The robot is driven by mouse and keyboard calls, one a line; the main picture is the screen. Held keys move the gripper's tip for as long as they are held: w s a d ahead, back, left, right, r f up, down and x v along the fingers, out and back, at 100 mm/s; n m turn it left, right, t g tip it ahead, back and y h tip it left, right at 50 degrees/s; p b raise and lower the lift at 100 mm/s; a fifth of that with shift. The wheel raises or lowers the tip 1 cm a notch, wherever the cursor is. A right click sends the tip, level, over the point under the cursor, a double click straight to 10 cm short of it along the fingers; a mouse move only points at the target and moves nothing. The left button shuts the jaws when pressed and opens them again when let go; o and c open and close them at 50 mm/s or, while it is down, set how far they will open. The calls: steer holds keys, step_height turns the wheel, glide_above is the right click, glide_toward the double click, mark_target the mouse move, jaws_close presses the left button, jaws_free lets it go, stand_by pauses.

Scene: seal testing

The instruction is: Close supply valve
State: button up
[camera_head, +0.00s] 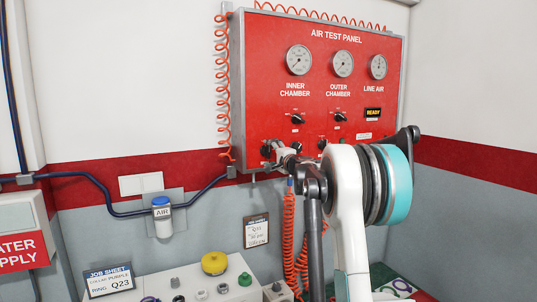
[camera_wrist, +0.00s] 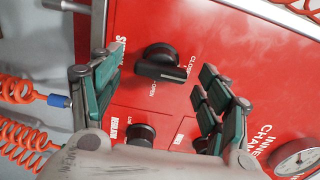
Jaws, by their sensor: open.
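The supply valve is a black knob (camera_wrist: 160,62) on the red panel, with a bar handle lying nearly level in the wrist view. The words "CLOSED" and "OPEN" are printed beside it; which one the handle points at I cannot tell. A label starting "SU" is partly covered by a finger. My gripper (camera_wrist: 163,66) is open, with one finger on each side of the knob and visible gaps between. In the head view my gripper (camera_head: 280,152) is at the panel's lower left and hides most of this knob.
A second black knob (camera_wrist: 140,133) sits close by on the panel. Gauges (camera_head: 299,60) and selector knobs (camera_head: 297,119) are higher up. Orange coiled hoses (camera_wrist: 15,88) hang beside the panel. A bench (camera_head: 150,284) with a job sheet and small parts stands below.

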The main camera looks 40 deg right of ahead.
steer(key=v, duration=0.9)
